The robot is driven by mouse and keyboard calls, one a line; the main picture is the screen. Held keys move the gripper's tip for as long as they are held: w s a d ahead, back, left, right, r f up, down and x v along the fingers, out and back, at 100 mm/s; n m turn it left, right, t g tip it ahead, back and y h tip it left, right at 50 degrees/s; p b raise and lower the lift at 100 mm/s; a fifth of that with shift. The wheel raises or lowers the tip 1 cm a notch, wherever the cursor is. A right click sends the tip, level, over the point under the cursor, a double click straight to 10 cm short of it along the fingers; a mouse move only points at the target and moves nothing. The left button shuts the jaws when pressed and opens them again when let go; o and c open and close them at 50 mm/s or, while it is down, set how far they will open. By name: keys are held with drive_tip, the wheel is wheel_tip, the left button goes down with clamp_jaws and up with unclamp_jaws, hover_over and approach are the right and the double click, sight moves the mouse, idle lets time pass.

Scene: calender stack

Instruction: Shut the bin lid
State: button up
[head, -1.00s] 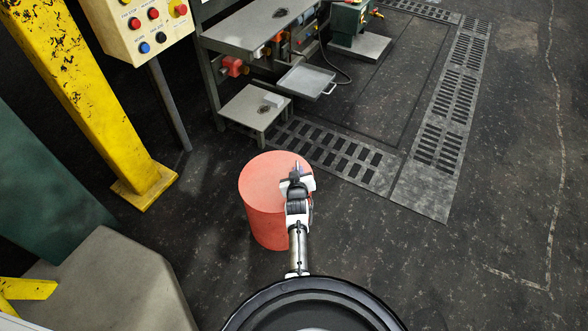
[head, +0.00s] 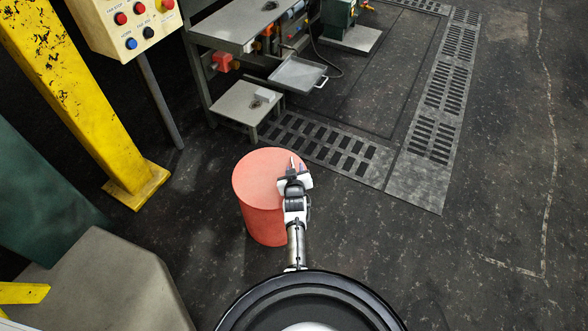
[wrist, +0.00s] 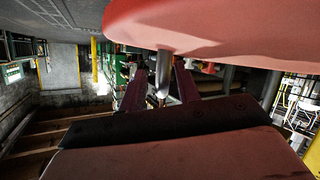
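The red cylindrical bin (head: 263,222) stands on the dark floor ahead of my base. Its round red top (head: 258,172) looks level in the head view; I cannot tell whether there is a gap under it. My gripper (head: 294,165) is at the right edge of that top. In the wrist view a large red curved surface (wrist: 225,28) hangs close above my gripper (wrist: 158,85). The two fingers stand apart there, with a narrow pale upright piece seen between them. Whether they touch the red surface is unclear.
A grey metal workbench (head: 235,25) with a low stool (head: 243,106) and a small tray (head: 298,75) stands behind the bin. A yellow post (head: 85,100) and a button panel (head: 130,22) are at left. Floor gratings (head: 320,143) lie behind; open floor lies right.

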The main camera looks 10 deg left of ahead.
drive_tip(key=shift+a+r, duration=0.15)
drive_tip(key=shift+a, duration=0.05)
drive_tip(key=shift+s+r+p, duration=0.2)
drive_tip(key=shift+s+p, duration=0.05)
drive_tip(key=shift+p, duration=0.1)
drive_tip(key=p+v, duration=0.8)
drive_tip(key=v, duration=0.5)
drive_tip(key=shift+d+f+p, duration=0.2)
drive_tip(key=shift+d+p, duration=0.05)
drive_tip(key=shift+p, duration=0.1)
drive_tip(key=shift+s, duration=0.15)
